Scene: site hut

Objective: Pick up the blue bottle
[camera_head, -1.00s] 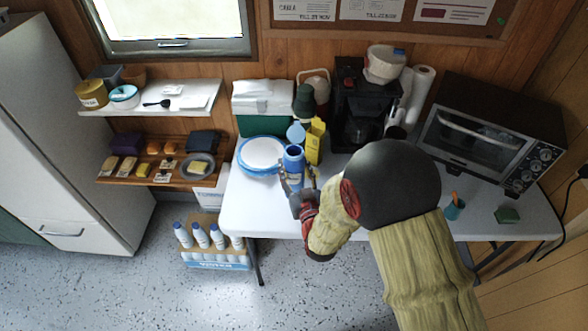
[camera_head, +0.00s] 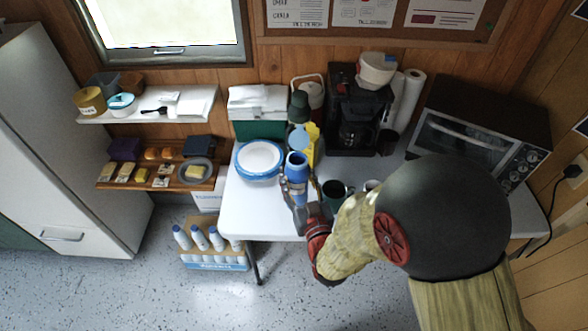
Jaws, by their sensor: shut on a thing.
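The blue bottle (camera_head: 296,170) is upright over the white table, near its front left part. My gripper (camera_head: 299,193) is shut on the bottle's lower body, and the fingers hide part of it. I cannot tell whether the bottle's base is clear of the table. My arm reaches in from the lower right and covers part of the table's right side.
A stack of blue-rimmed plates (camera_head: 260,158) is left of the bottle. A yellow container (camera_head: 312,138) stands close behind it. A dark green mug (camera_head: 336,192) is just right of my gripper. A coffee maker (camera_head: 358,110) and toaster oven (camera_head: 480,130) stand further back. The table's front left is bare.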

